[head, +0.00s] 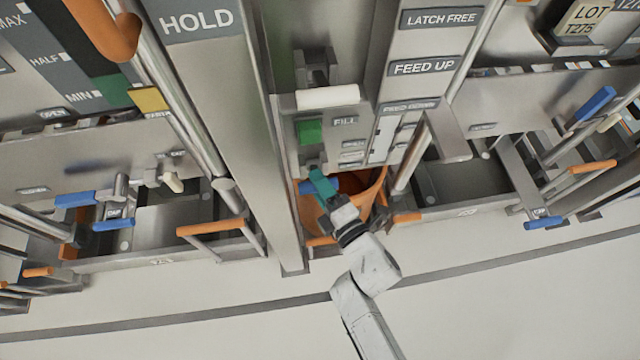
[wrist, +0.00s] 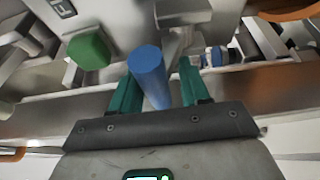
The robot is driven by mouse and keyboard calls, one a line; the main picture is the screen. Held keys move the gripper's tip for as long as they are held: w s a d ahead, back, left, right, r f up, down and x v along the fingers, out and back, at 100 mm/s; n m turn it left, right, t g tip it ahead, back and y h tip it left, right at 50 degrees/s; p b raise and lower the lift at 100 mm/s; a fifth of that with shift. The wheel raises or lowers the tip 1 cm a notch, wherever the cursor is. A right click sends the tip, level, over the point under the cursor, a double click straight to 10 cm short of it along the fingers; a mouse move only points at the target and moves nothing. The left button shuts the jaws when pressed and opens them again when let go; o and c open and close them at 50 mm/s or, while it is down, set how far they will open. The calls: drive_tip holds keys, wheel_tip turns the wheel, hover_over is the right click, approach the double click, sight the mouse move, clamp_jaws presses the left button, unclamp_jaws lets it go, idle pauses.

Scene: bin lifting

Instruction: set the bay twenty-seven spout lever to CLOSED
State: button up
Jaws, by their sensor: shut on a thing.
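The blue lever handle (head: 305,187) sits low on the middle bay, below a green block (head: 308,132) and beside a FILL plate (head: 345,121). My gripper (head: 318,177) with teal fingers is at this handle, which it partly hides. In the wrist view the blue handle (wrist: 148,72) stands between the two teal fingers of my gripper (wrist: 160,70), and they are shut on it. The small plates under FILL are too small to read surely. I cannot read a bay number here or tell the lever's setting.
An orange bin (head: 376,196) stands under the middle bay, just behind my gripper. A grey post (head: 240,120) rises to the left. Orange-handled trays (head: 210,227) and blue levers (head: 75,199) of other bays lie at both sides. The pale floor (head: 520,300) in front is clear.

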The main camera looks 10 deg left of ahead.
clamp_jaws()
drive_tip(key=shift+f+b, duration=0.15)
drive_tip(key=shift+b, duration=0.25)
drive_tip(key=f+b, duration=0.1)
drive_tip(key=b, duration=0.2)
drive_tip(key=shift+d+t, duration=0.1)
drive_tip(key=shift+t, duration=0.3)
wheel_tip(320, 180, down, 7)
drive_tip(key=n+t+y+b, duration=0.2)
drive_tip(key=y+b, duration=0.1)
drive_tip(key=b, duration=2.1)
drive_tip(key=shift+w+r+n+t+y+b, duration=0.15)
drive_tip(key=shift+w+n+t+y+b, duration=0.15)
drive_tip(key=shift+n+t+y+b, duration=0.1)
drive_tip(key=shift+f, duration=0.25)
drive_tip(key=shift+o, duration=2)
unclamp_jaws()
drive_tip(key=shift+w, duration=0.1)
drive_tip(key=o, duration=0.4)
drive_tip(key=shift+a+r, duration=0.15)
drive_tip(key=shift+a, duration=0.05)
drive_tip(key=shift+c, duration=0.2)
